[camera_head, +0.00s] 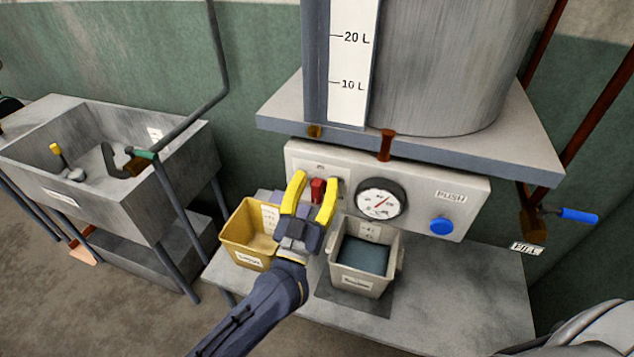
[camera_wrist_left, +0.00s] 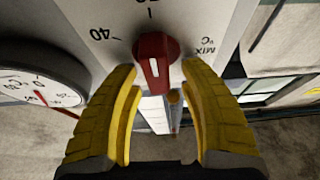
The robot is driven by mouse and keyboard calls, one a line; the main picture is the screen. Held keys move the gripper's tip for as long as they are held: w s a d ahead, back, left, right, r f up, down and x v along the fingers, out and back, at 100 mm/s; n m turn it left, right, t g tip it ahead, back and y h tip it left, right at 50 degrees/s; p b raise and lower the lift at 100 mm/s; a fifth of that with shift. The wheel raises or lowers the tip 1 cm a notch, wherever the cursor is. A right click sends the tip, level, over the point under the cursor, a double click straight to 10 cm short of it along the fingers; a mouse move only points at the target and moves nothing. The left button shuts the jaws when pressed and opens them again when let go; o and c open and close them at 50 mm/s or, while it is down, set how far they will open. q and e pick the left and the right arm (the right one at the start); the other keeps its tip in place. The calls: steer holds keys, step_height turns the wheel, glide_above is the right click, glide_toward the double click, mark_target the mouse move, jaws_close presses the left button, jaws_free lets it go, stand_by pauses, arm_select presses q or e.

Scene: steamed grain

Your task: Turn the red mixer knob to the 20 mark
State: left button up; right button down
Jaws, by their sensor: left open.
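The red mixer knob (camera_head: 318,188) sits on the white control panel (camera_head: 462,188). In the left wrist view the knob (camera_wrist_left: 155,52) shows a short white line on the half nearer my gripper. A 40 mark (camera_wrist_left: 104,34) is left of it, MIX °C lettering is right of it, and a mark above it is cut off by the frame edge. My left gripper (camera_head: 315,190) is open, its yellow fingers on either side of the knob. In the left wrist view a gap shows beside the knob; contact cannot be told. My right gripper is not in view.
A dial gauge (camera_head: 381,200) and a blue push button (camera_head: 441,226) are right of the knob. A yellow bin (camera_head: 238,232) and a grey bin (camera_head: 352,284) stand below the panel. A shelf (camera_head: 430,152) with a large tank overhangs it.

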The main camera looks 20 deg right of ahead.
arm_select(q)
steer(key=shift+c, duration=0.3)
jaws_close()
steer(key=shift+f, duration=0.15)
